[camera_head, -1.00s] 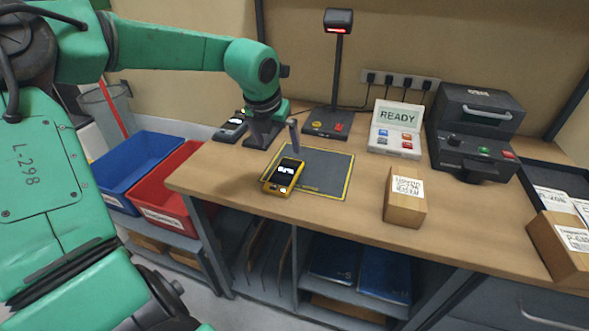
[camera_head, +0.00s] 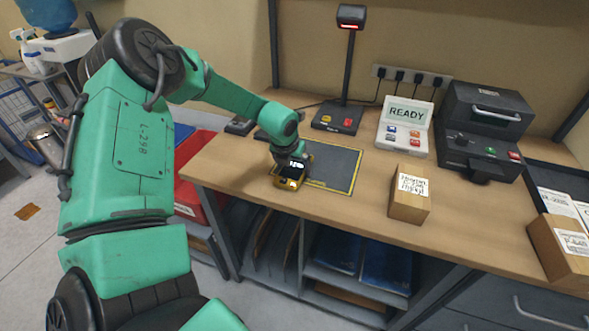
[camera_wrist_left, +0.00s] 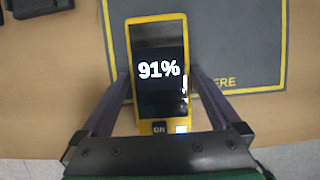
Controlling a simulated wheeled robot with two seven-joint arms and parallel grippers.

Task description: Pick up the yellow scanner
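The yellow scanner (camera_head: 288,184) lies on the wooden bench at the front left corner of the dark mat (camera_head: 340,167). In the left wrist view the scanner (camera_wrist_left: 159,80) is face up, and its dark screen reads 91%. My left gripper (camera_head: 291,165) is down over the scanner. In the left wrist view its two fingers (camera_wrist_left: 161,85) stand on either side of the scanner, very close to its long edges. I see no clear grip, and the scanner seems to rest on the bench. My right gripper is out of view.
A cardboard box (camera_head: 409,196) stands right of the mat. Behind are a scanner stand (camera_head: 337,118), a READY panel (camera_head: 404,128) and a black printer-like machine (camera_head: 480,135). Another dark device (camera_head: 239,126) lies behind my left arm.

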